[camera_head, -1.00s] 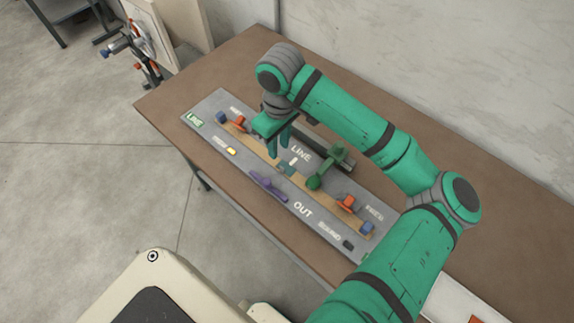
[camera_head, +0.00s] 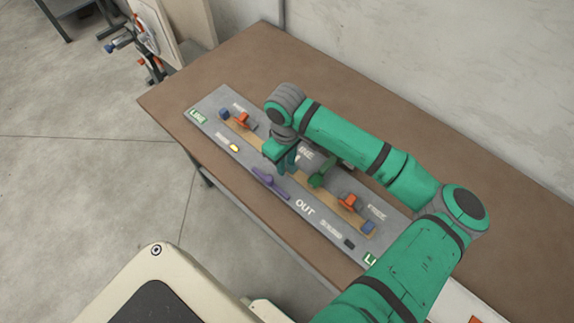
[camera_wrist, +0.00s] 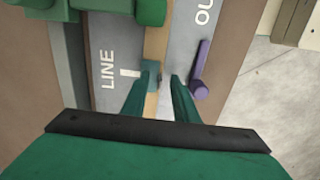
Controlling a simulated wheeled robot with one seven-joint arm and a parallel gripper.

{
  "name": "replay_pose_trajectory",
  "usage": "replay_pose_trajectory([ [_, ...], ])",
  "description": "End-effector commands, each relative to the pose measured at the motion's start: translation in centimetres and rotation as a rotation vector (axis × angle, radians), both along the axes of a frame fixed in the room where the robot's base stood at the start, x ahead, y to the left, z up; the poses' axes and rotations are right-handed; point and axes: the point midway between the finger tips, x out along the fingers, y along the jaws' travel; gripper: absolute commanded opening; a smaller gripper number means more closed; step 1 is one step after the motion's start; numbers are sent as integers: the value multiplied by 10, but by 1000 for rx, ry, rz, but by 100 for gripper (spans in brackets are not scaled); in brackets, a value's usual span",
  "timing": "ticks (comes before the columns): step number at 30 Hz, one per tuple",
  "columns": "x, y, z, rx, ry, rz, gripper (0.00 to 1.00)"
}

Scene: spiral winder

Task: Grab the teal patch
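The teal patch (camera_wrist: 152,67) is a small teal piece on the tan strip (camera_wrist: 157,45) of the grey board. In the wrist view it lies just beyond the tip of the left finger, partly covered by it. I cannot tell whether they touch. My gripper (camera_wrist: 162,82) is open, its two green fingers apart with tan strip and grey board showing between them. In the head view my gripper (camera_head: 286,166) is low over the middle of the board and hides the patch.
The grey board (camera_head: 305,225) lies on a brown table (camera_head: 420,135). A purple bar (camera_head: 268,183) is close beside my gripper, a green lever (camera_head: 320,178) on the other side. Orange clips (camera_head: 243,120) (camera_head: 348,202) sit along the strip. The table behind the board is clear.

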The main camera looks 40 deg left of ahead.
Motion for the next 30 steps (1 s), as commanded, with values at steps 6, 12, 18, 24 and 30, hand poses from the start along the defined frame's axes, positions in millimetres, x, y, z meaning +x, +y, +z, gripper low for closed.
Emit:
replay_pose_trajectory([
  [6,0,0,-7,1,1,0,27],
  [12,0,0,-7,1,1,0,5],
  [18,0,0,-6,1,1,1,0],
  [24,0,0,-6,1,1,1,0],
  [30,0,1,4,2,0,1,0],
])
